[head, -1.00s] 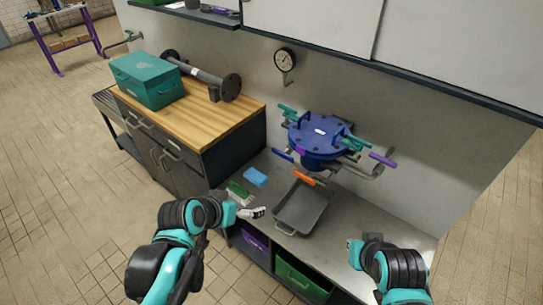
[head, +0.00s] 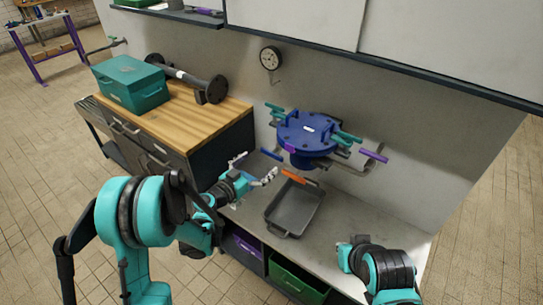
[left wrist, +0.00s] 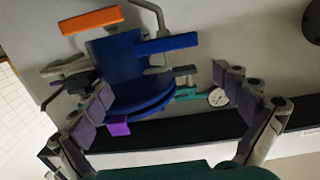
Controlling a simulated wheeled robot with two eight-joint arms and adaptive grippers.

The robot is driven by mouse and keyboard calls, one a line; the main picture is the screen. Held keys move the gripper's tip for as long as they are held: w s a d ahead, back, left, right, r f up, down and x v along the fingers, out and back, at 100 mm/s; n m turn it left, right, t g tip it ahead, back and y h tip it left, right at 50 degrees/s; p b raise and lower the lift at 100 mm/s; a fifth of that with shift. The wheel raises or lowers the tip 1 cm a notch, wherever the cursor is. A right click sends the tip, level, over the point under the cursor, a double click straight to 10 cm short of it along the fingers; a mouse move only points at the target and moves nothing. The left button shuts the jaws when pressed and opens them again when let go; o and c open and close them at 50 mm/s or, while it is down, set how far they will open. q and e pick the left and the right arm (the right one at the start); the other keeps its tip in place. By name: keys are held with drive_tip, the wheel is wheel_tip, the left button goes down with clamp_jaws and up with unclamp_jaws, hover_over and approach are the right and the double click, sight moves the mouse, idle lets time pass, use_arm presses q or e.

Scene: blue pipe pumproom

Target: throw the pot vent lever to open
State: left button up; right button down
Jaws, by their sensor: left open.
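The blue lidded pot (head: 308,135) stands against the back wall above the bench. Levers around it have a blue handle (head: 271,154), an orange handle (head: 293,176) and a purple handle (head: 374,156); which one is the vent lever I cannot tell. My left gripper (head: 256,167) is open and empty, just left of the blue and orange handles. In the left wrist view the blue handle (left wrist: 166,43) and orange handle (left wrist: 90,20) lie beyond the spread fingers, apart from them. My right gripper (head: 354,242) is low at the right; its fingers are unclear.
A grey tray (head: 293,207) lies on the bench below the pot. A pressure gauge (head: 270,58) hangs on the wall. A teal toolbox (head: 131,84) and a dark flanged pipe (head: 188,79) sit on the wooden-topped cabinet at left. The bench right of the tray is clear.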

sight(271, 154)
use_arm(q)
drive_tip(key=shift+t, duration=0.4)
drive_tip(key=w+d, duration=0.1)
drive_tip(key=w, duration=0.1)
drive_tip(key=w+d+f+b, duration=0.1)
drive_tip(key=w, duration=0.1)
drive_tip(key=w+d+f+b, duration=0.1)
drive_tip(key=w, duration=0.1)
drive_tip(key=shift+w+d, duration=0.1)
drive_tip(key=shift+d, duration=0.15)
drive_tip(key=shift+w+d+r, duration=0.1)
drive_tip(key=shift+w+d, duration=0.25)
drive_tip(key=shift+w, duration=0.15)
drive_tip(key=c, duration=1)
